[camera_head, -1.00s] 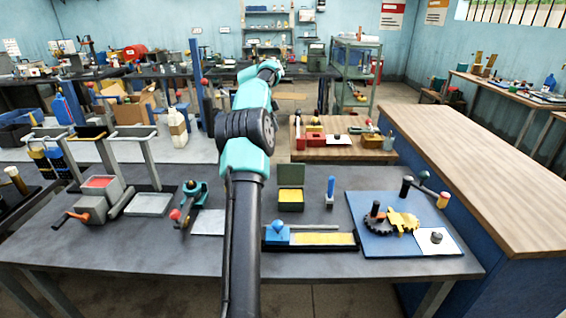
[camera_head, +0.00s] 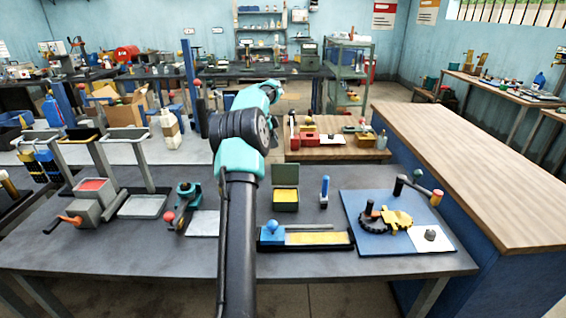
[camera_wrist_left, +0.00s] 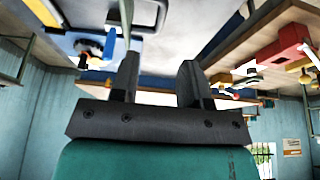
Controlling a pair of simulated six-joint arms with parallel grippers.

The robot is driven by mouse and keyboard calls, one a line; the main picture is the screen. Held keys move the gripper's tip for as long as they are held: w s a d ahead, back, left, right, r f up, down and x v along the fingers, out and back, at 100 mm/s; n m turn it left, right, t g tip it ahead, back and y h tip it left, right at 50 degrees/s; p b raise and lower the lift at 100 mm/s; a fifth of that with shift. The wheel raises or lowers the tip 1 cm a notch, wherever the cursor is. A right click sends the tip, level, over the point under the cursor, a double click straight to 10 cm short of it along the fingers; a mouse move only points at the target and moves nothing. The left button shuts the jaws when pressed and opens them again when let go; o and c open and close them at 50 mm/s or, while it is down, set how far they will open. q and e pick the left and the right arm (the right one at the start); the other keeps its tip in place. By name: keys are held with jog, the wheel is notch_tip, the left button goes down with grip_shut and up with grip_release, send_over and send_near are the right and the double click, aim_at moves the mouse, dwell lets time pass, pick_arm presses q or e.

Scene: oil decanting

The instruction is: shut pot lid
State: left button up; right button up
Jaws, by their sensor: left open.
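The small dark green pot (camera_head: 286,207) stands on the dark workbench, right of my arm, with yellow content inside. Its lid (camera_head: 286,173) stands upright at the back edge, open. My left arm rises from the bottom middle of the head view and reaches forward. My left gripper (camera_head: 273,88) is at its far end, high and beyond the pot in the picture; its fingers are hard to make out there. In the left wrist view the gripper (camera_wrist_left: 158,78) has its fingers apart, with nothing seen between them. My right gripper is not in view.
A blue brush-like tool (camera_head: 324,190) stands right of the pot. A tray (camera_head: 335,246) with a blue block and yellow strip lies in front. A blue board (camera_head: 360,232) with gears is further right. A crank box (camera_head: 88,207) stands left. A wooden bench (camera_head: 470,170) borders the right.

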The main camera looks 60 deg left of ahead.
aim_at(285, 171)
pick_arm(q)
jog(key=x, duration=1)
jog(key=shift+w+d+f, duration=0.1)
grip_shut()
